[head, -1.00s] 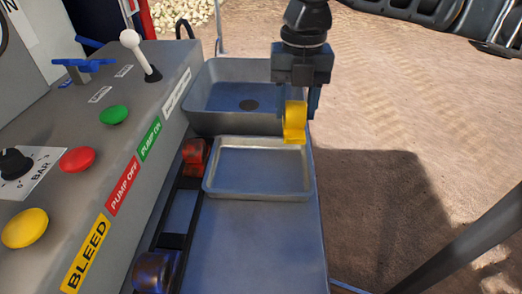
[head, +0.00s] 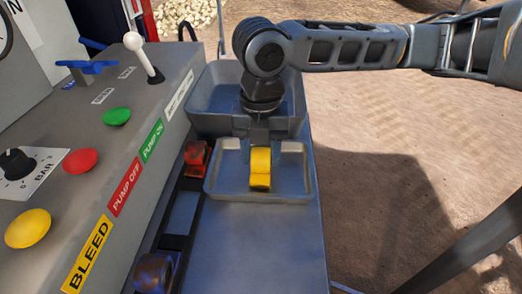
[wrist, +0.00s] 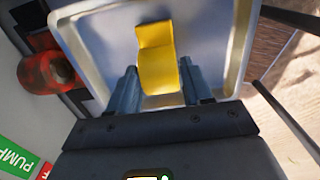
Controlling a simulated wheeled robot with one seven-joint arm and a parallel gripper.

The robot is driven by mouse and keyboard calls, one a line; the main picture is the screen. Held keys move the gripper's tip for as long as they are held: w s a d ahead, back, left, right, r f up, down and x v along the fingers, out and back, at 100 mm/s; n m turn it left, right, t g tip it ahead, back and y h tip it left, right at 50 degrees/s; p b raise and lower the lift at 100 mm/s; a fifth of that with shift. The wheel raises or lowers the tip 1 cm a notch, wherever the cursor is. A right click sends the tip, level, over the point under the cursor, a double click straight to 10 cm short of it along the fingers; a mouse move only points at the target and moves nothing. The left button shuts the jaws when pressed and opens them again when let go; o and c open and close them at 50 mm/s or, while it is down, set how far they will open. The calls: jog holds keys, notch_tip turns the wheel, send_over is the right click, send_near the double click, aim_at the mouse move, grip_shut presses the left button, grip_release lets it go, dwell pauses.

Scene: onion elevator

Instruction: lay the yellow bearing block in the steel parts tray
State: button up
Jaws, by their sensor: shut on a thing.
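The yellow bearing block (head: 260,168) is between the fingers of my gripper, over the middle of the steel parts tray (head: 228,184). In the wrist view the yellow block (wrist: 158,62) shows with the gripper fingers (wrist: 157,92) on both sides of it. My gripper (head: 260,150) is shut on the block and points down into the tray. The tray's rim (wrist: 82,47) surrounds the block in the wrist view. Whether the block touches the tray floor I cannot tell.
A deeper grey basin (head: 205,118) stands behind the tray. A red part (head: 196,157) and a dark roller (head: 152,272) lie to the left. The control panel (head: 70,150) with buttons and a white-knobbed lever (head: 135,44) stands further left. The bench (head: 250,245) is clear in front.

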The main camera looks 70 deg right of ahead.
aim_at(261, 151)
jog(key=shift+f, duration=0.15)
jog(key=o, duration=1.4)
notch_tip(261, 151, up, 12)
jog(key=shift+r+p, duration=0.2)
jog(key=shift+p, duration=0.35)
